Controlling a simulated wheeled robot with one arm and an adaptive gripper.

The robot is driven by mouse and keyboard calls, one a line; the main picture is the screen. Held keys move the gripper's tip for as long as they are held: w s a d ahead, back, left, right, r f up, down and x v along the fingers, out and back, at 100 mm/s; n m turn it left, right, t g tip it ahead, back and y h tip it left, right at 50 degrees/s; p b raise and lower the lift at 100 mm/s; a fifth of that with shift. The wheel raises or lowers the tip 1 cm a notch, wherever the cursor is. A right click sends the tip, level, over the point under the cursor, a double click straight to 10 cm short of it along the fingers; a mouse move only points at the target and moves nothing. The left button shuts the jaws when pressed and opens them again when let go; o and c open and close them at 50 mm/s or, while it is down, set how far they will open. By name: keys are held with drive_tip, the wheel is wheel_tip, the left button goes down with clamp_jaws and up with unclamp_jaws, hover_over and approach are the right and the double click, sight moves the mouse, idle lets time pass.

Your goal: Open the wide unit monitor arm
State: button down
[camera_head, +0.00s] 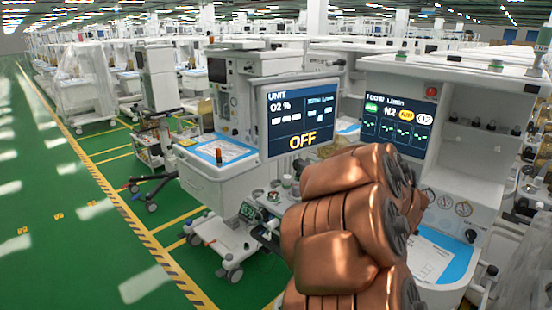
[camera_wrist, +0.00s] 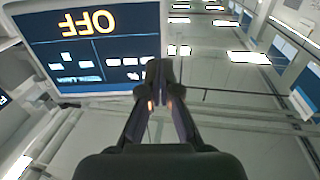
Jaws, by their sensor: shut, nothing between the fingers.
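A flat monitor (camera_head: 300,135) with a dark blue screen reading "UNIT", "O2 %" and "OFF" stands in front of the white cart (camera_head: 215,185) left of centre in the head view. Its mounting arm is not clearly visible; the monitor and my arm cover that area. In the wrist view the same monitor (camera_wrist: 92,45) appears upside down, filling the upper left. My gripper (camera_wrist: 157,68) is shut and empty, its fingertips close to the monitor's side edge; I cannot tell whether they touch. In the head view my copper-coloured arm hides the gripper.
A second white cart (camera_head: 470,185) with a "FLOW L/min" panel (camera_head: 400,118) stands at right, close to my arm. Rows of carts fill the back. The green floor (camera_head: 60,215) with yellow lines is clear at left. A clear-wrapped unit (camera_head: 80,85) stands at far left.

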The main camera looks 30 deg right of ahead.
drive_tip(key=w+p, duration=0.1)
drive_tip(key=w, duration=0.3)
drive_tip(key=w+a+p, duration=0.1)
drive_tip(key=w, duration=0.4)
drive_tip(key=w+p, duration=0.1)
drive_tip(key=w, duration=0.3)
drive_tip(key=shift+w+a, duration=0.15)
drive_tip(key=shift+w, duration=0.25)
drive_tip(key=shift+w, duration=0.1)
